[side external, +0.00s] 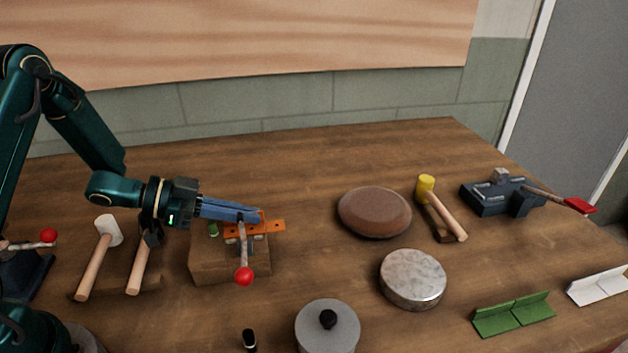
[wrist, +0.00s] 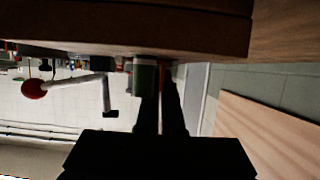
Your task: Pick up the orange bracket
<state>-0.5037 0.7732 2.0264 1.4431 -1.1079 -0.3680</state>
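The orange bracket (side external: 270,228) lies on top of a wooden block (side external: 205,265), beside a metal clamp with a red ball handle (side external: 244,276). My gripper (side external: 258,215) reaches in level from the left, its long blue fingers at the bracket and partly hiding it. A green cylinder (wrist: 145,75) sits beside the fingers; the clamp's red ball (wrist: 34,89) is at left.
Mallets (side external: 107,232) lie left of the block. A brown disc (side external: 375,212), a marbled round block (side external: 412,279) and a lidded grey pot (side external: 327,330) stand to the right and front. A yellow-headed mallet (side external: 447,213) and a dark vise (side external: 498,196) are farther right.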

